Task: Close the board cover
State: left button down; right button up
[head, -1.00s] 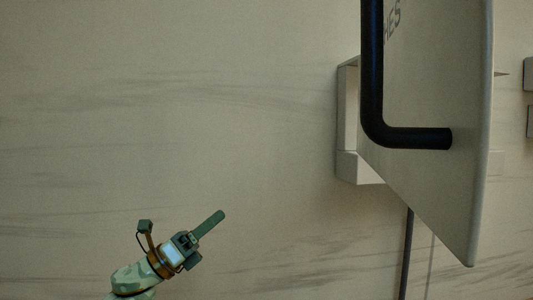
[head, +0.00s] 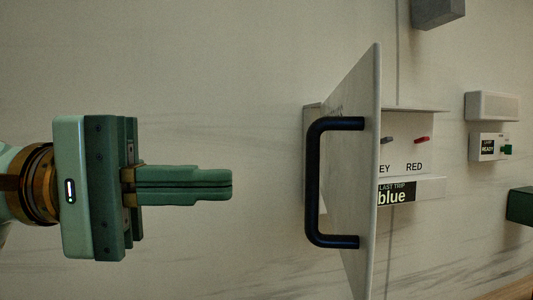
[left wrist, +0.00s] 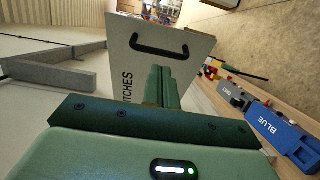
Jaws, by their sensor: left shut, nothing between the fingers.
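The board cover (head: 352,180) is a pale panel that stands open, jutting out from the wall box at a steep angle. A black bar handle (head: 313,190) is on its outer face. My left gripper (head: 231,185) is shut and empty, pointing right towards the handle, with a clear gap in the head view. In the left wrist view, the shut fingers (left wrist: 165,72) overlap the cover (left wrist: 190,60) below its handle (left wrist: 158,50). Lettering ending in "TCHES" shows on the cover. My right gripper is not in view.
Behind the cover, the board (head: 425,135) has small switches, a "RED" label and a "blue" display (head: 396,194). Small wall boxes (head: 492,106) and a green block (head: 521,206) are to the right. The wall between gripper and cover looks clear.

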aim_at(318, 157)
pick_arm(q)
jog(key=d, duration=0.2)
jog(key=d+p, duration=0.1)
jog(key=d, duration=0.1)
jog(key=d+p, duration=0.1)
jog(key=d, duration=0.1)
jog(key=shift+w, duration=0.3)
jog(key=shift+a, duration=0.1)
